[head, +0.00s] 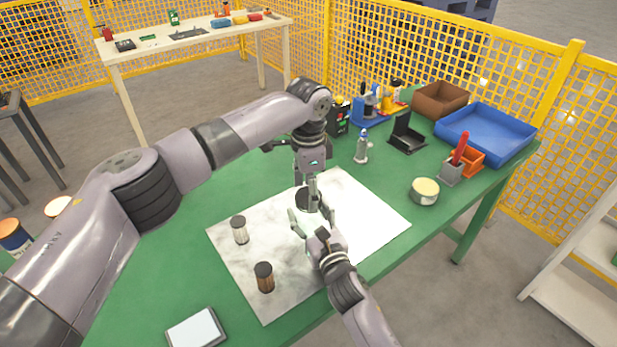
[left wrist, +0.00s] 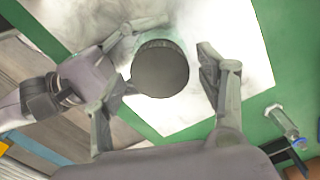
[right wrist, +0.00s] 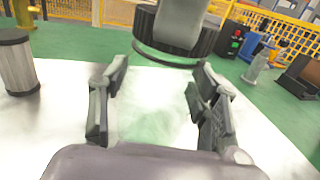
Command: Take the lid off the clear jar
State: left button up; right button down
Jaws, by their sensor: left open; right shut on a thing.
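The clear jar stands on the white marbled mat (head: 370,215); its see-through body (right wrist: 155,115) shows faintly in the right wrist view. Its dark round lid (left wrist: 160,72) sits at its top; I cannot tell whether it is seated or slightly raised. My left gripper (head: 312,184) points down over the lid. In the left wrist view its open fingers (left wrist: 166,74) stand on either side of the lid, with visible gaps. My right gripper (head: 312,217) comes from the front and is shut on the jar's body below the lid, one finger on each side (right wrist: 157,90).
Two dark-lidded jars, one pale (head: 240,231) and one brown (head: 264,278), stand on the mat to the left. A round tin (head: 424,191), a bottle (head: 362,147), a black stand (head: 406,134) and a blue bin (head: 486,132) are right and behind.

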pick_arm(q)
jog(key=shift+f, duration=0.3)
jog(key=shift+c, duration=0.5)
jog(key=c, duration=1.1)
jog(key=shift+n, duration=1.4)
jog(key=shift+r, duration=0.15)
jog(key=shift+r, duration=1)
